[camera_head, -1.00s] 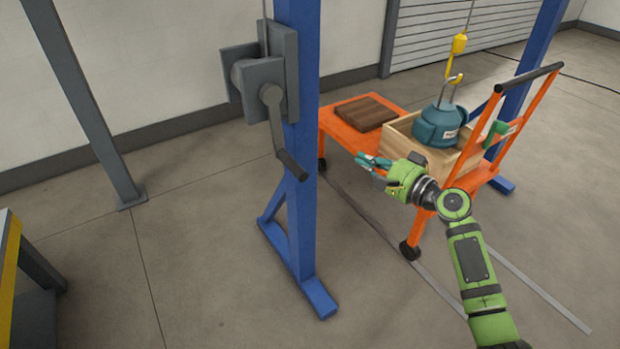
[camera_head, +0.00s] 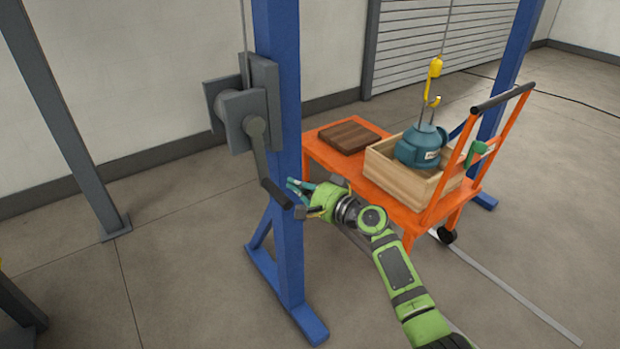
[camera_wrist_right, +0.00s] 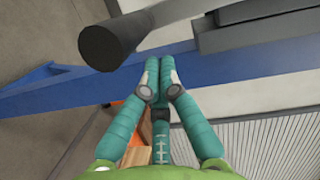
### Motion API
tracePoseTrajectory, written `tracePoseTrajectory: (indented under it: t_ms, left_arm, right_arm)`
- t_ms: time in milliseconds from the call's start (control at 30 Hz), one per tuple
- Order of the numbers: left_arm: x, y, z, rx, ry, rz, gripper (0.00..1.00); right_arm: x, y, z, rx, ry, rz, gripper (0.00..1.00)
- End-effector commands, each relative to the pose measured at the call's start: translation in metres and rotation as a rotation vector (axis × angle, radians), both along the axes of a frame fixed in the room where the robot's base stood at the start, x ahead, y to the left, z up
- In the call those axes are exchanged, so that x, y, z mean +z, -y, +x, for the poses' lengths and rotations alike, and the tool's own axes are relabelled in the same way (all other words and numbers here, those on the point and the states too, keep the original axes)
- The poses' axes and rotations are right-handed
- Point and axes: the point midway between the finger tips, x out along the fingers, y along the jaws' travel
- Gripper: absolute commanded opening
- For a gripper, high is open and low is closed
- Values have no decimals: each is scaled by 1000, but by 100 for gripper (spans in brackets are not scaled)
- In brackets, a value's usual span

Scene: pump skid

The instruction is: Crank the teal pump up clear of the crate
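The teal pump (camera_head: 421,147) sits upright in the open wooden crate (camera_head: 400,183), its lower part hidden by the crate walls. A yellow hook (camera_head: 433,101) on a cable is at the pump's lifting loop; I cannot tell how it bears. The grey winch (camera_head: 243,112) is on a blue post, its crank arm hanging down to a dark handle (camera_head: 275,194). My left gripper is not in view.
The crate stands on an orange cart (camera_head: 320,150) beside a brown wooden board (camera_head: 348,136). The blue post (camera_head: 285,230) stands close behind my right fingers, its foot spreading on the floor. A grey post (camera_head: 70,130) stands left. Floor between the posts is clear.

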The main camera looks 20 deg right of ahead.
Motion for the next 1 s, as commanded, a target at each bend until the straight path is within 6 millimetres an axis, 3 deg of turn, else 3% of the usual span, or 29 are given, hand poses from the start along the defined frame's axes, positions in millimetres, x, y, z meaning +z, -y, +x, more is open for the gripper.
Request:
tracePoseTrajectory:
  t_ms: [1000]
  left_arm:
    - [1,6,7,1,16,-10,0]
  right_arm:
    - [-7,-19,-6,2,-24,83,0]
